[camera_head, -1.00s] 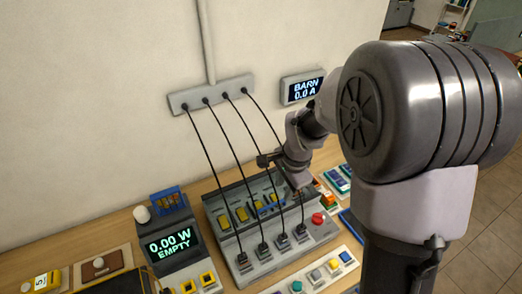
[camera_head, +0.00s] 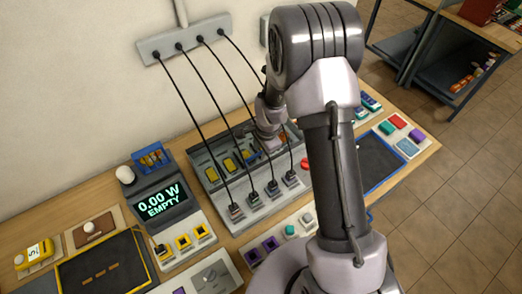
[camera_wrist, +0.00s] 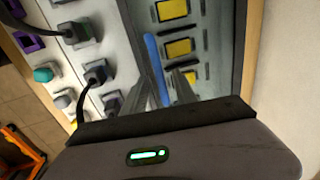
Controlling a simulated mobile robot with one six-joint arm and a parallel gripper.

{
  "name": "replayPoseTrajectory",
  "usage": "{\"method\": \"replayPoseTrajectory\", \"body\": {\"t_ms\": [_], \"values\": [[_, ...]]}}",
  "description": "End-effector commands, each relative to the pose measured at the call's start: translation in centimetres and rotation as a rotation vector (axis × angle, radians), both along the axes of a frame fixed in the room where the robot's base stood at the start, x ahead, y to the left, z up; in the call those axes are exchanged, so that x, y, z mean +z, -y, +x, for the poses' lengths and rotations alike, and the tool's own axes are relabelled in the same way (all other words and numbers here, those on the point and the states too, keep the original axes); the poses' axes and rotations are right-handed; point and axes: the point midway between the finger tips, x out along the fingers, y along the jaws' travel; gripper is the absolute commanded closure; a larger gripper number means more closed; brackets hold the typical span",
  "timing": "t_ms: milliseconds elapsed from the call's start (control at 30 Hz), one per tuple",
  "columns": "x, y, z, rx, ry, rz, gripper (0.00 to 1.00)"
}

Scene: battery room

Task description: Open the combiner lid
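The combiner (camera_head: 262,207) is a grey box on the bench with black cables plugged along its front and yellow blocks in a recessed panel behind them. A blue bar lies across that panel; it shows clearly in the wrist view (camera_wrist: 153,58). I cannot tell whether the bar is the lid's handle. My gripper (camera_head: 268,150) is low over the combiner's back right part, its tips hidden in the head view. In the wrist view my gripper (camera_wrist: 165,88) has two fingers apart, with the blue bar's near end between or just beside them. Contact is unclear.
A meter reading 0.00 W EMPTY (camera_head: 160,200) stands left of the combiner. A red button (camera_head: 304,164) is at its right. Cables rise to a wall strip (camera_head: 195,40). Coloured buttons and a blue-edged dark tray (camera_head: 380,158) lie at right.

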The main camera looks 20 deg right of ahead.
Motion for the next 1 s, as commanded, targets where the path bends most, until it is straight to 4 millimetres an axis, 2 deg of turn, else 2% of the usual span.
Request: {"method": "replayPoseTrajectory", "body": {"t_ms": [267, 433, 1000], "values": [[-0.17, -0.02, 0.03, 0.001, 0.0, 0.0, 0.66], [-0.15, -0.02, 0.01, 0.001, 0.0, 0.0, 0.99], [-0.13, -0.02, 0.01, 0.001, -0.001, 0.0, 1.0]]}}
